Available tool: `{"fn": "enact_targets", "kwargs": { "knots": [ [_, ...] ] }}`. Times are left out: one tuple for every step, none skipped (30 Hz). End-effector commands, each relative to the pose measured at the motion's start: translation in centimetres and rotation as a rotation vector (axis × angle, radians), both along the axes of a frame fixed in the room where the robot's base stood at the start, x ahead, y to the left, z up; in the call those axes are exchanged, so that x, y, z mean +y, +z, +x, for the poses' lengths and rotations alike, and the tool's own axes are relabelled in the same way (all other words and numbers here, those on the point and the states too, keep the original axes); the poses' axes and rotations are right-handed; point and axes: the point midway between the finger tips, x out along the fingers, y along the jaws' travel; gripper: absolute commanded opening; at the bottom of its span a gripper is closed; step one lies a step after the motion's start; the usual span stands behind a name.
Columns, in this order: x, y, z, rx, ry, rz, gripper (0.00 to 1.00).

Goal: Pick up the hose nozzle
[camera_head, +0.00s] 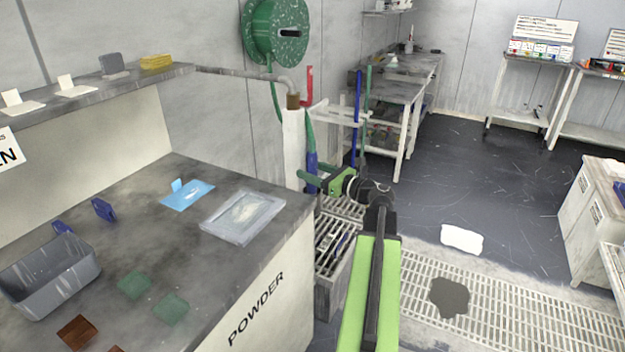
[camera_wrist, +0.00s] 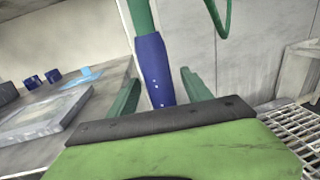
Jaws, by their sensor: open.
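The hose nozzle (camera_head: 312,168) is a blue sleeve at the lower end of a green hose. It hangs upright beside the white post, past the front corner of the counter. In the wrist view the nozzle (camera_wrist: 153,68) shows slightly tilted. My gripper (camera_head: 311,182) reaches toward it from the right with its green fingers. In the wrist view my gripper (camera_wrist: 160,80) is open, one finger on each side of the nozzle, with gaps visible on both sides. The nozzle's lower end is hidden behind the gripper body in that view.
The green hose reel (camera_head: 262,32) is on the wall above. The powder counter (camera_head: 215,265) stands close on the left, holding a clear tray (camera_head: 243,217) and a grey bin (camera_head: 45,280). Floor grating (camera_head: 500,300) lies to the right, with a dark puddle (camera_head: 450,297).

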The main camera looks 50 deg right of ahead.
Motion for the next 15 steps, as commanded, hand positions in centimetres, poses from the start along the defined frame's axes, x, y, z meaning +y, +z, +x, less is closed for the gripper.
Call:
{"fn": "enact_targets", "kwargs": {
  "knots": [
    [-0.03, -0.01, 0.19, 0.000, 0.000, 0.000, 0.58],
    [-0.02, -0.01, 0.18, 0.000, -0.001, 0.000, 0.58],
    [-0.01, -0.01, 0.13, 0.000, -0.001, 0.000, 0.58],
    [-0.01, -0.01, 0.12, 0.000, -0.001, 0.000, 0.58],
    [-0.01, -0.01, 0.12, 0.000, -0.001, 0.000, 0.58],
    [-0.02, -0.01, 0.11, 0.000, -0.001, 0.000, 0.55],
    [-0.02, -0.01, 0.10, 0.000, -0.001, 0.000, 0.51],
    [-0.02, -0.01, 0.10, 0.000, -0.001, 0.000, 0.47],
    [-0.02, -0.01, 0.10, 0.000, -0.001, 0.000, 0.42],
    [-0.02, -0.01, 0.09, 0.000, -0.001, 0.000, 0.38],
    [-0.02, -0.01, 0.09, 0.000, -0.001, 0.000, 0.34],
    [-0.02, -0.01, 0.08, 0.000, -0.001, 0.000, 0.29],
    [-0.03, -0.01, 0.08, 0.000, -0.001, 0.000, 0.25],
    [-0.03, -0.01, 0.08, 0.000, -0.001, 0.000, 0.21],
    [-0.03, -0.01, 0.07, 0.000, -0.001, 0.000, 0.16]
  ]
}}
